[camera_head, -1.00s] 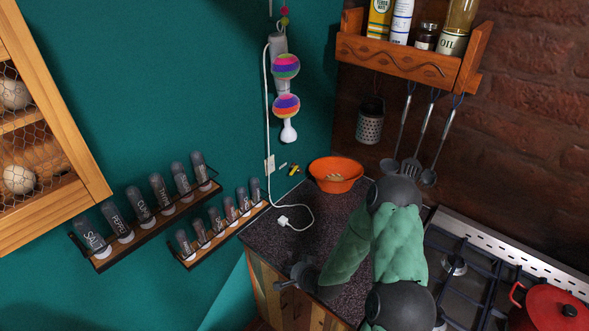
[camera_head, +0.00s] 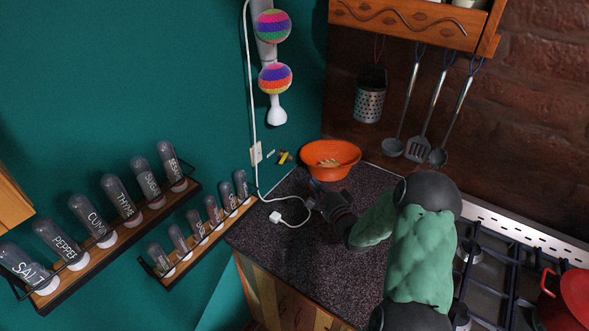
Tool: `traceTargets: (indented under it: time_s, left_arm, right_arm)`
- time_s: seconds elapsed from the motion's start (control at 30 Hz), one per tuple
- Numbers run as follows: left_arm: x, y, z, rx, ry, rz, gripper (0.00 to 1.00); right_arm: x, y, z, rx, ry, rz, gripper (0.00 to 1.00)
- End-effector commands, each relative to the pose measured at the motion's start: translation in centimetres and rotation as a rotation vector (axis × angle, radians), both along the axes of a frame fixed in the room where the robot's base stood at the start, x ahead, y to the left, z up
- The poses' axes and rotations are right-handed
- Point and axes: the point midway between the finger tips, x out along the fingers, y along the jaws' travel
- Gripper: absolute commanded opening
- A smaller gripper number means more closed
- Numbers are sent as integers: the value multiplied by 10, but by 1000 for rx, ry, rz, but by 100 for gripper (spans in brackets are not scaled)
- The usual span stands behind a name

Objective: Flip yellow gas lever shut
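The yellow gas lever (camera_head: 286,157) is small and sits low on the teal wall, just left of the orange bowl and right of the white wall outlet. My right gripper (camera_head: 314,196) is over the dark speckled counter, below and a little right of the lever and apart from it in the picture. Its fingers are small and dark against the counter, so I cannot tell whether they are open or shut. I see nothing held in it. My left gripper is not in view.
An orange bowl (camera_head: 331,157) stands at the counter's back corner. A white plug (camera_head: 275,217) and its cable lie left of my gripper. Spice racks (camera_head: 130,228) are on the left wall. Utensils (camera_head: 420,140) hang at the back. The stove (camera_head: 490,290) is at the right.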

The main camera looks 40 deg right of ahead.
Motion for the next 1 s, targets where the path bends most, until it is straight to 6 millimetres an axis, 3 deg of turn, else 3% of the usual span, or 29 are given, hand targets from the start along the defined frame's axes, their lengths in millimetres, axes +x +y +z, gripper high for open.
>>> traceTargets:
  time_s: [0.17,0.6,0.8,1.0]
  left_arm:
    - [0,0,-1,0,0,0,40]
    - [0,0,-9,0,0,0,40]
    - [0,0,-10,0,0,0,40]
    - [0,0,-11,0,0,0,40]
  right_arm:
    - [19,-4,1,0,-2,2,0]
    - [97,-22,-1,0,0,1,0]
    - [120,-8,0,1,1,2,0]
    - [129,-2,0,-1,2,0,0]
